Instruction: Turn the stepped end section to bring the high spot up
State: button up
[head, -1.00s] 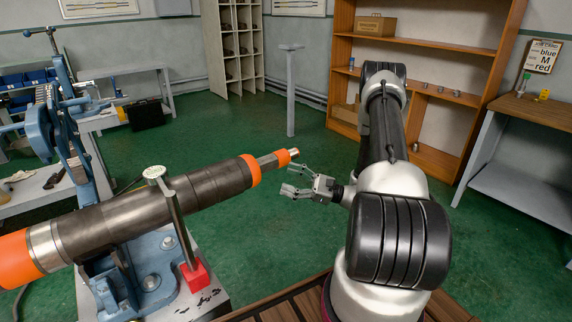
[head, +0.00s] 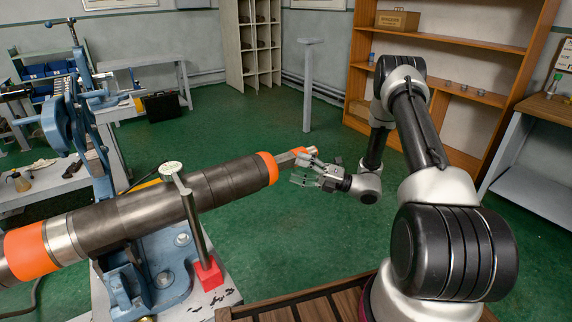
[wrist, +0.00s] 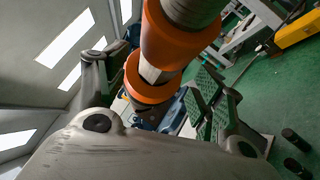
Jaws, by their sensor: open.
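A dark pipe (head: 150,205) with orange bands lies in the blue vise (head: 150,270) and points up and to the right. Its stepped end section (head: 287,157) is a narrower grey flat-sided piece with a small orange band and a metal tip (head: 312,150). My gripper (head: 298,171) is open at this end, just right of and below the larger orange band. In the wrist view, orange surfaces and a pale flat-sided part (wrist: 152,74) show between my spread fingers (wrist: 155,92). Whether a finger touches the section, and where the high spot is, I cannot tell.
A grey pedestal (head: 307,90) and a wooden shelf (head: 450,55) stand farther back.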

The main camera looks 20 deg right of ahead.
aim_at(284, 164)
jog(key=shift+x, duration=2.7)
